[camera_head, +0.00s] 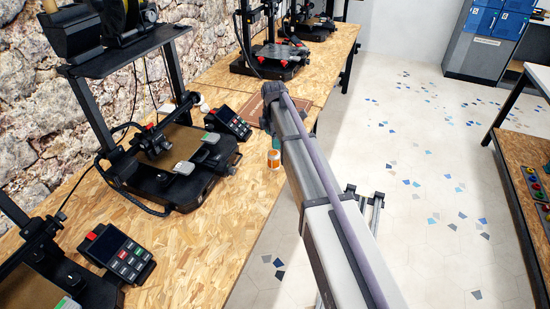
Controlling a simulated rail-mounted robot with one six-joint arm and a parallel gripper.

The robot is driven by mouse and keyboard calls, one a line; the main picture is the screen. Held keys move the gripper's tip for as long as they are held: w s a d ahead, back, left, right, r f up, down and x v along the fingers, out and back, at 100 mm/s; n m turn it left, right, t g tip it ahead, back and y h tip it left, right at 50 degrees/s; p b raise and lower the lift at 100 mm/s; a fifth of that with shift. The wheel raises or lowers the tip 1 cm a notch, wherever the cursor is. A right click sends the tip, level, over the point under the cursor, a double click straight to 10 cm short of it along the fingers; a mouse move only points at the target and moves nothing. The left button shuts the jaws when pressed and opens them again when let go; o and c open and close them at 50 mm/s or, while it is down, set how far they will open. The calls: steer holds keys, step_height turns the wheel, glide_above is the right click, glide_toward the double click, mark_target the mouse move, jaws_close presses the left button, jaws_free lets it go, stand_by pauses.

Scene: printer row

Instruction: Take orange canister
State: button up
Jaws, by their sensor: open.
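A small orange canister (274,159) with a pale label band stands upright on the wooden bench (205,262), close to its right edge. It is just left of my arm, and it lies right of the nearer printer's base with a small gap. My arm reaches from the bottom right up to a dark joint above the canister.
A black 3D printer (180,180) with grey pieces on its bed stands left of the canister. Control panels (118,253) and (228,122) sit on the bench. More printers (278,55) stand farther back. A brown flat board (257,105) lies behind the canister. The tiled floor (420,160) is open.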

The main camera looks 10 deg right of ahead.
mark_target(274, 153)
steer(key=f+b, duration=1.1)
steer(key=shift+w+f, duration=0.2)
steer(key=shift+d+r, duration=0.1)
steer(key=shift+r, duration=0.1)
steer(key=c, duration=1)
